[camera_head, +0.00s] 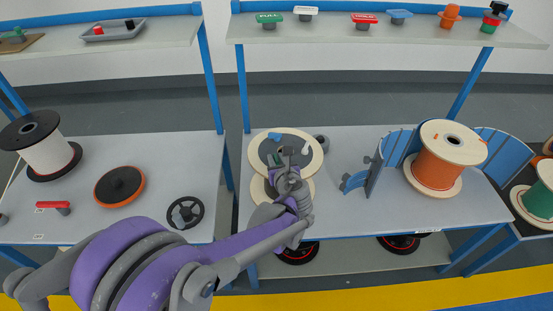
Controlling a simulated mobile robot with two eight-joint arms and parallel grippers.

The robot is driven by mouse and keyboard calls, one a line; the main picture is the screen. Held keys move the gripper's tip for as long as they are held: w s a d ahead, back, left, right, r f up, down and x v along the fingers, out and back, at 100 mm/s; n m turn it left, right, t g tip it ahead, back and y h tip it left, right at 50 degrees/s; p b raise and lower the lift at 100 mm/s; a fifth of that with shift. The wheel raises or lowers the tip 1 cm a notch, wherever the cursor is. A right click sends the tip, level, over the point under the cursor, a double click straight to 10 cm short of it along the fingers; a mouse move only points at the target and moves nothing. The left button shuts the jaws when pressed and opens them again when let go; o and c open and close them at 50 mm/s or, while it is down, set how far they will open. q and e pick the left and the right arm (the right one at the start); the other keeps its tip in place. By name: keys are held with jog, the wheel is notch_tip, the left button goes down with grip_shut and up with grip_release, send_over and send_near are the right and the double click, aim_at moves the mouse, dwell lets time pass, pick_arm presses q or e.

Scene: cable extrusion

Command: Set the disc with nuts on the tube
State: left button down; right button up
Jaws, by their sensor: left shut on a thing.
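A round grey disc (268,153) with a pale wooden rim (315,150) stands out in the middle of the right table, with a small blue piece (274,137) on its face. A second pale wooden round (258,190) shows just below it, partly hidden by my arm. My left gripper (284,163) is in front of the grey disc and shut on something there. The fingers hide the contact, so I cannot tell exactly which part they hold. I cannot make out the tube clearly. My right gripper is not in view.
An orange spool (438,171) stands on the right table (350,146) beside blue curved panels (498,153). The left table holds a white spool (47,157), an orange-rimmed black disc (110,188) and a black handwheel (185,213). Signs and knobs stand on the back shelf (340,31).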

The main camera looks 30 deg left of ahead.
pick_arm(q)
jog(key=shift+f+b, duration=0.55)
jog(key=shift+f, duration=0.15)
jog(key=c, duration=1)
grip_release()
jog(key=shift+s+d, duration=0.1)
jog(key=shift+p+v, duration=1.8)
jog(key=shift+v, duration=3.6)
